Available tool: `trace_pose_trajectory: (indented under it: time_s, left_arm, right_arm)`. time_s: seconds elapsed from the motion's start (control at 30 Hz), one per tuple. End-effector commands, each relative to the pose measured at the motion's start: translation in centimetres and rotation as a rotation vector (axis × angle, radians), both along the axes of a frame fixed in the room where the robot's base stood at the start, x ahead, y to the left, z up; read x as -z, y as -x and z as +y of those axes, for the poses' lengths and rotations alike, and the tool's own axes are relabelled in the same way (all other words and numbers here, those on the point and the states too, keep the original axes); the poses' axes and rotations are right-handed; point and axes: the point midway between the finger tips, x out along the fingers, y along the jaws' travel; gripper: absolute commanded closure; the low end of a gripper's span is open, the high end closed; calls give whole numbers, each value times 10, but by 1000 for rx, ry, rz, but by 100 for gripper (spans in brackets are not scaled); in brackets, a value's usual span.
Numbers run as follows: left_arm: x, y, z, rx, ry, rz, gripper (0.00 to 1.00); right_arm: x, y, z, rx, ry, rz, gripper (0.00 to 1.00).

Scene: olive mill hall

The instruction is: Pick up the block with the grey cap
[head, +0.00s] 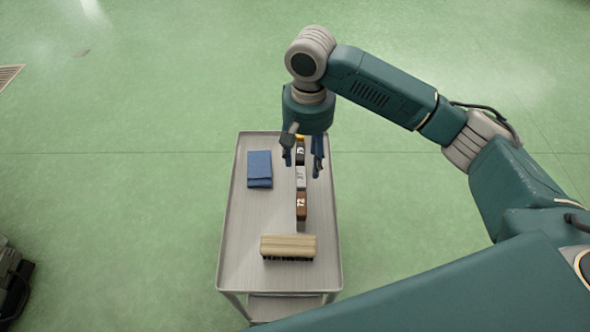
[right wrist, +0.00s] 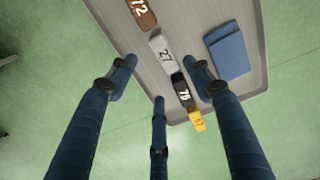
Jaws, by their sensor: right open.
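The block with the grey cap (head: 300,178), marked 27, stands on a metal cart in a row of blocks. In the right wrist view the grey-capped block (right wrist: 163,52) shows between the outer fingers, towards the far side of their tips. My right gripper (head: 302,162) is open and empty above the row, nearest the black-capped block (head: 300,153) in the head view. Its three fingers (right wrist: 164,75) are spread in the right wrist view. I cannot tell how high the tips are above the caps. My left gripper is not in view.
Beside the grey cap are the black cap (right wrist: 182,91) and a brown cap (head: 301,202); a yellow cap (right wrist: 197,122) ends the row. A blue folded cloth (head: 259,168) and a wooden brush (head: 288,245) lie on the cart (head: 240,230). Green floor surrounds it.

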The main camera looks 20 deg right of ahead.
Motion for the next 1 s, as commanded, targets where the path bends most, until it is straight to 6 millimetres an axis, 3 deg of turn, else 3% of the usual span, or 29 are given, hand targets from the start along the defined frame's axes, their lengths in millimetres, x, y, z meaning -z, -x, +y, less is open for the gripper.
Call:
trace_pose_trajectory:
  time_s: [0.13, 0.33, 0.47, 0.57, 0.8, 1.0]
  left_arm:
    - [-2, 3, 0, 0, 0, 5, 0]
    - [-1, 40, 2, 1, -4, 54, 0]
    - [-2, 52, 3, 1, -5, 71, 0]
    - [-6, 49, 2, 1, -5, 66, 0]
    - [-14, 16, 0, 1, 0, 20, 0]
    - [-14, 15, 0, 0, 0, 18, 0]
  right_arm:
    - [20, 2, 2, -2, 1, 5, 49]
    - [48, 1, 2, -1, -1, 3, 49]
    - [56, 1, 2, -2, -1, 2, 49]
    - [66, 1, 4, -2, -1, 3, 49]
    - [101, 1, 6, -2, 0, 2, 49]
    - [107, 1, 6, -2, -1, 0, 49]
